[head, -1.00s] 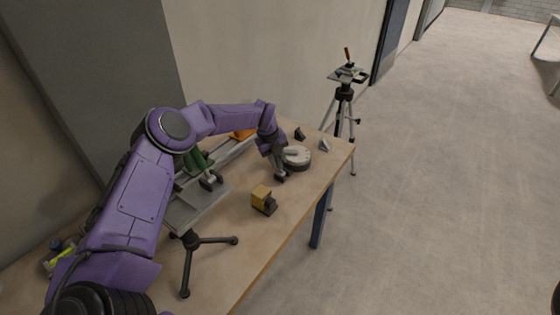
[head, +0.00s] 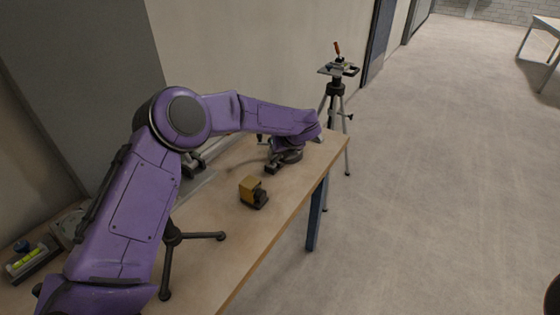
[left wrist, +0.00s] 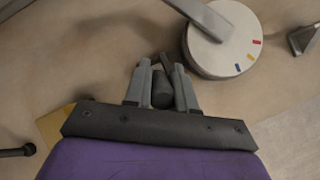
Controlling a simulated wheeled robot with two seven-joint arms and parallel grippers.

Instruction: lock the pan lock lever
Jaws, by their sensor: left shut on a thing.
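My left gripper (left wrist: 163,88) is shut on a dark cylindrical grip (left wrist: 162,95), which sits between its two grey fingers. In the head view the left gripper (head: 274,163) is low over the table's far end, partly hidden by my purple forearm. Right beside it in the wrist view is a round white disc (left wrist: 225,50) with red, yellow and blue marks and a grey bar across its top. In the head view the disc is mostly hidden behind my arm. I cannot tell whether the dark grip is the pan lock lever. My right gripper is not in view.
A yellow and black block (head: 252,191) stands on the wooden table (head: 225,225). A tripod (head: 337,90) with a red-tipped handle stands on the floor beyond the table. A small grey wedge (left wrist: 303,39) lies right of the disc.

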